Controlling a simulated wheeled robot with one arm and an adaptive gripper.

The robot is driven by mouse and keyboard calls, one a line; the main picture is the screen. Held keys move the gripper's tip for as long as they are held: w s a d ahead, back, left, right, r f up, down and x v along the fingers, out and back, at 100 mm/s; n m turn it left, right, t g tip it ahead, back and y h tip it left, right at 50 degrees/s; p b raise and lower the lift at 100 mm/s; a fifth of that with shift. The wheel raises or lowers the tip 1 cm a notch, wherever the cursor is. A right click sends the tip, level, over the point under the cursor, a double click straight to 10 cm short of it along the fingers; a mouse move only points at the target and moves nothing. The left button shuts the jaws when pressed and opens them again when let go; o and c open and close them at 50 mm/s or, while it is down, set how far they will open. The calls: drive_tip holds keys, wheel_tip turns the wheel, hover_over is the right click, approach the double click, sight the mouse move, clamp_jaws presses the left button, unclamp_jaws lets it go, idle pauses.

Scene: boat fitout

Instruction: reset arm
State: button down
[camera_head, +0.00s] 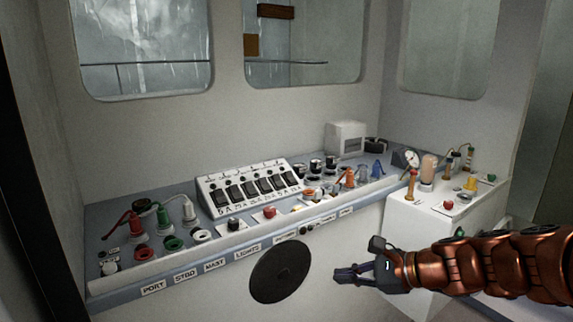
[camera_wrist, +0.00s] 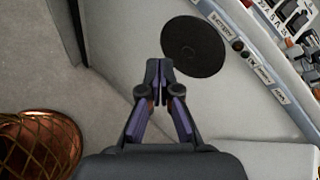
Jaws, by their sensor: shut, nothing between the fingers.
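My gripper (camera_head: 347,273) is at the end of my copper-coloured arm, which reaches in from the right in the head view. It is in front of the white console face, to the right of a black round disc (camera_head: 281,272). In the wrist view my gripper (camera_wrist: 159,68) has its two fingertips together with nothing between them. The black disc (camera_wrist: 193,46) lies just beyond the fingertips there, apart from them.
A console shelf (camera_head: 130,275) carries a switch panel (camera_head: 250,188), several coloured plugs, and buttons, with labels along its front edge. A white side cabinet (camera_head: 415,240) with small items stands close behind my arm. A white box (camera_head: 346,138) sits at the back. Windows are above.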

drive_tip(key=s+a+f+n+g+h, duration=0.25)
drive_tip(key=s+n, duration=0.25)
drive_tip(key=s, duration=0.3)
drive_tip(key=s+a+f+n+g+h, duration=0.1)
drive_tip(key=s+a+f+n+g, duration=0.15)
drive_tip(key=s+n, duration=0.35)
drive_tip(key=s+d+f+n+g+h, duration=0.1)
drive_tip(key=s+d+n+h, duration=0.2)
drive_tip(key=s+d, duration=0.2)
drive_tip(key=s+d+f+n+g+h, duration=0.2)
drive_tip(key=s+d+n+h, duration=0.2)
drive_tip(key=s, duration=0.7)
drive_tip(key=shift+d+f, duration=0.25)
drive_tip(key=shift+d, duration=0.75)
drive_tip(key=shift+s, duration=0.1)
